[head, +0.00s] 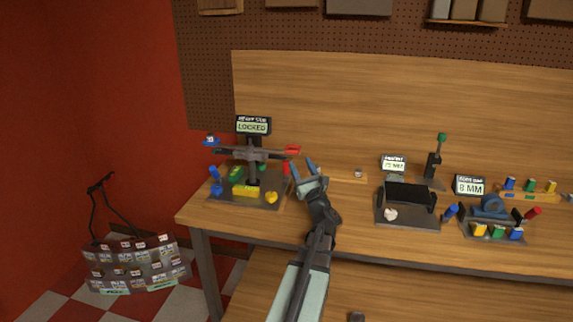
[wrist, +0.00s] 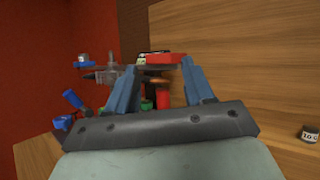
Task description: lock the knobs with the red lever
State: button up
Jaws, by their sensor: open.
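In the head view the rotor fixture stands on a grey base plate at the left end of the bench, with colored knobs around a central post. The red lever (head: 292,149) is the right end of the crossbar on that post. It also shows in the wrist view (wrist: 168,58), beyond and between my fingertips and slightly above them. A sign (head: 253,126) above the fixture reads LOCKED. Blue (head: 214,171), yellow (head: 271,197) and red (head: 286,168) knobs show on the fixture. My gripper (head: 303,166) is open and empty, just right of the fixture; in the wrist view its blue fingers (wrist: 160,75) are spread.
A dark fixture (head: 407,220) and a signed block with colored knobs (head: 496,232) stand farther right on the bench. A small weight (wrist: 309,133) sits at the right in the wrist view. A pegboard wall is behind. A rack of labelled cards (head: 137,265) stands on the floor at left.

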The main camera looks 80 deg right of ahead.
jog(key=n, duration=0.1)
jog(key=m+g+y, duration=0.3)
jog(key=y, duration=0.1)
send_near(287, 164)
jog(key=x, duration=1.1)
jog(key=shift+d, duration=0.2)
dwell(0.4)
grip_shut()
dwell(0.3)
